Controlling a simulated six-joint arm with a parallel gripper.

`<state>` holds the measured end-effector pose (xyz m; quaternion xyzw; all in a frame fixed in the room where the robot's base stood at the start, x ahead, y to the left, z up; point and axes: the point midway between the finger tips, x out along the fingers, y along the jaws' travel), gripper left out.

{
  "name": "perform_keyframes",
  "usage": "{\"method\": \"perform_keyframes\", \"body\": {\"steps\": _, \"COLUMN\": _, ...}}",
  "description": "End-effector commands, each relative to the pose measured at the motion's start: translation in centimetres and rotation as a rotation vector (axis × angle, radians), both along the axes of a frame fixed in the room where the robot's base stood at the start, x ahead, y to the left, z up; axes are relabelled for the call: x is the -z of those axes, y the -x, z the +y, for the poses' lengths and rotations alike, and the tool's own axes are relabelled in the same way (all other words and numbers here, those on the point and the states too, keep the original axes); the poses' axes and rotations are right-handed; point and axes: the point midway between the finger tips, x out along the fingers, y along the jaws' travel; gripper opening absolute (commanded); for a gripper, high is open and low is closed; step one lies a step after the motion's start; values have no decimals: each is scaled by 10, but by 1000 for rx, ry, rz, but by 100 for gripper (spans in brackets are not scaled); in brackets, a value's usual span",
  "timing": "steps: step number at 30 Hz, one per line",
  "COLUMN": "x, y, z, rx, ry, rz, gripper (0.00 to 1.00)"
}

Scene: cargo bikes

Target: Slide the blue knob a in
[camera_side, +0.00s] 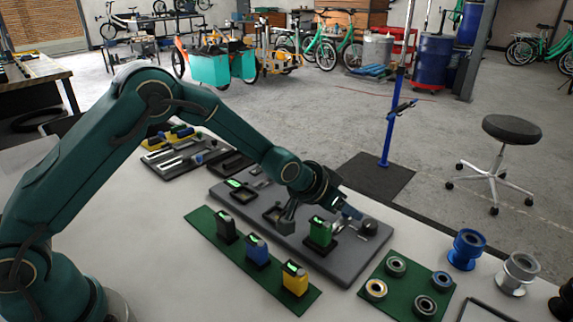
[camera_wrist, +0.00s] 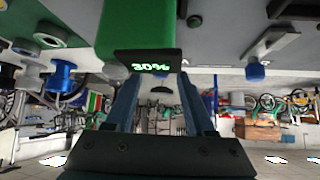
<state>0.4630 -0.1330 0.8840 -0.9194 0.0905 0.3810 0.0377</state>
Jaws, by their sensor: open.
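A blue knob (camera_wrist: 255,72) sits on the end of a silver rod to the right of my gripper in the wrist view. I cannot make it out surely in the side view, where my gripper and wrist cover part of the dark board (camera_side: 345,268). My gripper (camera_side: 347,210) is above the board's right part, behind the green block (camera_side: 320,232). Its blue fingers (camera_wrist: 161,85) are apart with nothing visibly held between them. The green block, with a lit "30%" label, is close in front of the fingers in the wrist view. A round black knob (camera_side: 370,228) is just beyond the fingertips.
A green strip (camera_side: 222,245) holds a black, a blue (camera_side: 257,249) and a yellow block (camera_side: 295,278) in front. A green mat (camera_side: 400,308) with several rings lies at right, with blue (camera_side: 467,247) and silver spools (camera_side: 517,272) beyond it.

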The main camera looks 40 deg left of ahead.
Motion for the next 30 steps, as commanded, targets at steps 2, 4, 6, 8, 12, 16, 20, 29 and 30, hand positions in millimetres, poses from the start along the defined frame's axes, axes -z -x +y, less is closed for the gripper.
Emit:
{"method": "perform_keyframes", "body": {"steps": 2, "x": 1, "y": -1, "z": 0, "rx": 0, "ry": 0, "rz": -1, "gripper": 55}}
{"method": "perform_keyframes", "body": {"steps": 4, "x": 1, "y": -1, "z": 0, "rx": 0, "ry": 0, "rz": -1, "gripper": 55}}
{"method": "perform_keyframes", "body": {"steps": 6, "x": 1, "y": -1, "z": 0, "rx": 0, "ry": 0, "rz": -1, "gripper": 55}}
{"method": "perform_keyframes", "body": {"steps": 8, "x": 0, "y": -1, "z": 0, "rx": 0, "ry": 0, "rz": -1, "gripper": 55}}
{"method": "perform_keyframes", "body": {"steps": 12, "x": 0, "y": -1, "z": 0, "rx": 0, "ry": 0, "rz": -1, "gripper": 1}}
{"method": "perform_keyframes", "body": {"steps": 16, "x": 0, "y": -1, "z": 0, "rx": 0, "ry": 0, "rz": -1, "gripper": 0}}
{"method": "perform_keyframes", "body": {"steps": 20, "x": 0, "y": -1, "z": 0, "rx": 0, "ry": 0, "rz": -1, "gripper": 0}}
{"method": "perform_keyframes", "body": {"steps": 29, "x": 0, "y": -1, "z": 0, "rx": 0, "ry": 0, "rz": -1, "gripper": 0}}
{"method": "perform_keyframes", "body": {"steps": 30, "x": 0, "y": -1, "z": 0, "rx": 0, "ry": 0, "rz": -1, "gripper": 0}}
